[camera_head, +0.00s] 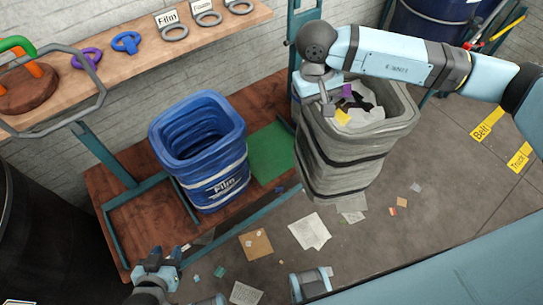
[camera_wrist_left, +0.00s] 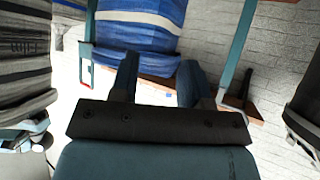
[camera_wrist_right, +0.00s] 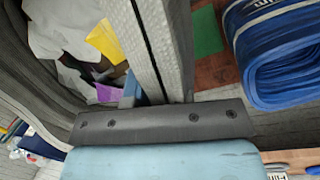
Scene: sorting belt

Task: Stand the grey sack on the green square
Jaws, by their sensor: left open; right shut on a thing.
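The grey sack (camera_head: 345,155) hangs at the right of the green square in the head view, full of scraps, roughly upright. My right gripper (camera_head: 326,100) is shut on its left rim; the rim also runs between the fingers in the right wrist view (camera_wrist_right: 150,50). The green square (camera_head: 270,150) lies on the brown wooden platform, partly hidden by the sack and the blue sack; it also shows in the right wrist view (camera_wrist_right: 207,30). My left gripper (camera_head: 158,265) is open and empty, low in front of the platform.
A blue sack marked Film (camera_head: 205,150) stands on the platform (camera_head: 125,180), left of the green square. A teal frame (camera_head: 100,155) edges the platform. Paper scraps (camera_head: 310,231) litter the floor. A shelf (camera_head: 120,60) with rings is behind. Yellow Belt and Truck labels (camera_head: 488,125) mark the floor at right.

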